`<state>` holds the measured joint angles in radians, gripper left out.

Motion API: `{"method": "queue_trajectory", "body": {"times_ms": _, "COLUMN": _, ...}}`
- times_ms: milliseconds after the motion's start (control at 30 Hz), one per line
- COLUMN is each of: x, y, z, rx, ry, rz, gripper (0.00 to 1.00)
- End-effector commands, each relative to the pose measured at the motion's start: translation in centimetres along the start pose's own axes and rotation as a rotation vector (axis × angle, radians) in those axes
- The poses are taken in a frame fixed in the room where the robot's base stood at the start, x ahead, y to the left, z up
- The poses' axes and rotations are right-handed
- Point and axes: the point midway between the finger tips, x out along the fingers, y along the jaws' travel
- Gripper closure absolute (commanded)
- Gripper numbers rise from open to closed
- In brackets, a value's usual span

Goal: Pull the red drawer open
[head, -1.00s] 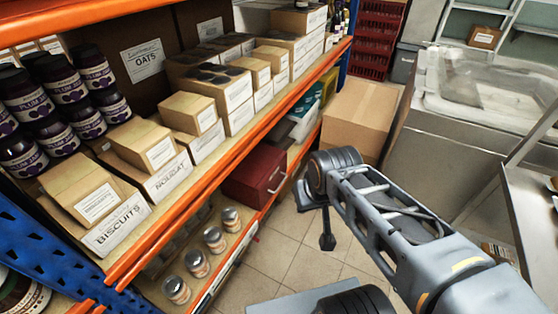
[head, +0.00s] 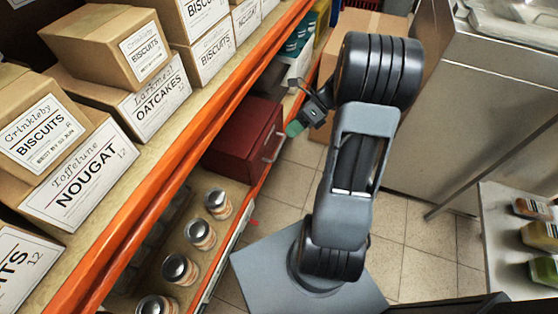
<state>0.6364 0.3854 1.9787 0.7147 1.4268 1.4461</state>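The red drawer (head: 240,140) is a dark red box on the lower shelf, in the middle of the head view. Its front faces the aisle to the right and carries a pale bar handle (head: 273,146). The front looks about level with the shelf edge, and no opened gap shows. My gripper (head: 295,107) is above and a little right of the drawer's front, apart from the handle. Its fingers look spread, one with a green tip, and nothing shows between them. Part of the gripper is hidden by its wrist.
The orange upper shelf edge (head: 160,192) runs over the drawer's left side. Several lidded jars (head: 200,235) stand on the lower shelf nearer me. A cardboard box (head: 365,22) stands behind my arm. The tiled floor (head: 410,240) is clear right of my base; a metal counter (head: 440,130) lies beyond.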

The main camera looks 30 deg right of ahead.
Motion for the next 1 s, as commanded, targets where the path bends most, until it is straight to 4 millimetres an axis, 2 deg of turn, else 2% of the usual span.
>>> {"method": "queue_trajectory", "body": {"times_ms": 33, "x": 1.1, "y": -3.4, "z": -2.5, "rx": 0.165, "ry": -0.085, "rz": 0.037, "gripper": 0.62}}
{"method": "queue_trajectory", "body": {"times_ms": 100, "x": 1.2, "y": -6.3, "z": -4.4, "rx": 0.373, "ry": -0.192, "rz": 0.094, "gripper": 0.62}}
{"method": "queue_trajectory", "body": {"times_ms": 233, "x": 1.1, "y": -10.4, "z": -7.5, "rx": 0.666, "ry": -0.35, "rz": 0.203, "gripper": 0.62}}
{"method": "queue_trajectory", "body": {"times_ms": 400, "x": 0.9, "y": -13.5, "z": -10.3, "rx": 0.882, "ry": -0.469, "rz": 0.311, "gripper": 0.62}}
{"method": "queue_trajectory", "body": {"times_ms": 500, "x": 1.1, "y": -14.2, "z": -10.9, "rx": 0.94, "ry": -0.501, "rz": 0.345, "gripper": 0.62}}
{"method": "queue_trajectory", "body": {"times_ms": 600, "x": 1.8, "y": -14.4, "z": -10.6, "rx": 0.962, "ry": -0.513, "rz": 0.359, "gripper": 0.62}}
{"method": "queue_trajectory", "body": {"times_ms": 1000, "x": 8.0, "y": -13.9, "z": -6.5, "rx": 0.964, "ry": -0.509, "rz": 0.36, "gripper": 0.62}}
